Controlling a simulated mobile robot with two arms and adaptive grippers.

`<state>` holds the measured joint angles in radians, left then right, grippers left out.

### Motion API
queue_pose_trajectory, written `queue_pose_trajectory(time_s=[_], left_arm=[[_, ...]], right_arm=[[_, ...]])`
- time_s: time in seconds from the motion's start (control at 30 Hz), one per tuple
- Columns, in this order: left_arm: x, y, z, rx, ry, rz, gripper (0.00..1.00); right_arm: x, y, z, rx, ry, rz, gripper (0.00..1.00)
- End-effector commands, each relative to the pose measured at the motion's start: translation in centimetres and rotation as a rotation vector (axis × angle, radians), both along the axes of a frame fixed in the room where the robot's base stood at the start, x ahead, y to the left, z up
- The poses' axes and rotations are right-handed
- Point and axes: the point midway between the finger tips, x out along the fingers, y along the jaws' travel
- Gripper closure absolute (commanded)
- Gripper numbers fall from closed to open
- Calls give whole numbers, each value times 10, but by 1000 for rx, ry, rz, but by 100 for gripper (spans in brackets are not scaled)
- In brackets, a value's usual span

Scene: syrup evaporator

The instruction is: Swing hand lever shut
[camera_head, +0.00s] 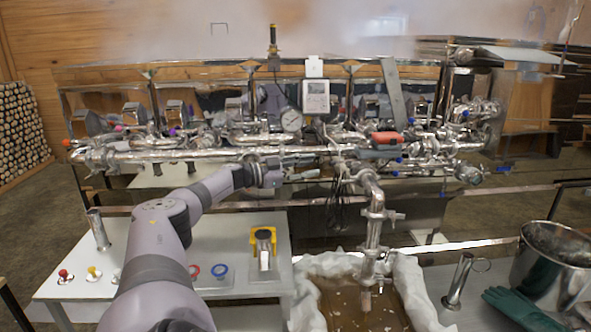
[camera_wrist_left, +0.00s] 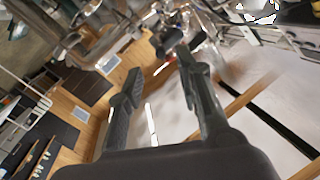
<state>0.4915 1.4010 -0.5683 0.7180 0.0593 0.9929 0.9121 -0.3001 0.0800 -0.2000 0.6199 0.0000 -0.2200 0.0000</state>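My left gripper (camera_head: 314,168) reaches from the lower left to the front of the shiny pipework (camera_head: 190,153). Its two fingers are spread, with a gap between them, and point right toward the valve fittings (camera_head: 340,168) above the downward spout. In the left wrist view the open gripper (camera_wrist_left: 158,80) has nothing between its fingers. Dark and metal fittings (camera_wrist_left: 168,40) show just beyond the fingertips. I cannot clearly tell the hand lever from the other fittings; whether it is touched is unclear. My right gripper is not in view.
The spout (camera_head: 374,230) hangs over a cloth-lined box (camera_head: 415,290). A white table (camera_head: 225,235) holds a yellow-and-black item (camera_head: 263,243). A steel pot (camera_head: 552,262) and green gloves (camera_head: 520,308) are at right. A dial gauge (camera_head: 291,121) stands above the pipes.

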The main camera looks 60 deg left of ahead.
Motion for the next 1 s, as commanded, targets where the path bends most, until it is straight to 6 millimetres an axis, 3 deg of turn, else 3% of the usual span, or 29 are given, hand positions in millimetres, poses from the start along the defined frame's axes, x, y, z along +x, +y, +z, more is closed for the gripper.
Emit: queue_pose_trajectory(time_s=[0.4,0.83,1.0], left_arm=[[-33,7,0,3,3,-1,68],[-36,8,1,2,-1,-1,68],[-36,8,1,2,0,0,78]], right_arm=[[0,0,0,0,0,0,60],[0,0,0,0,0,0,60],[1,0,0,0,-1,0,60]])
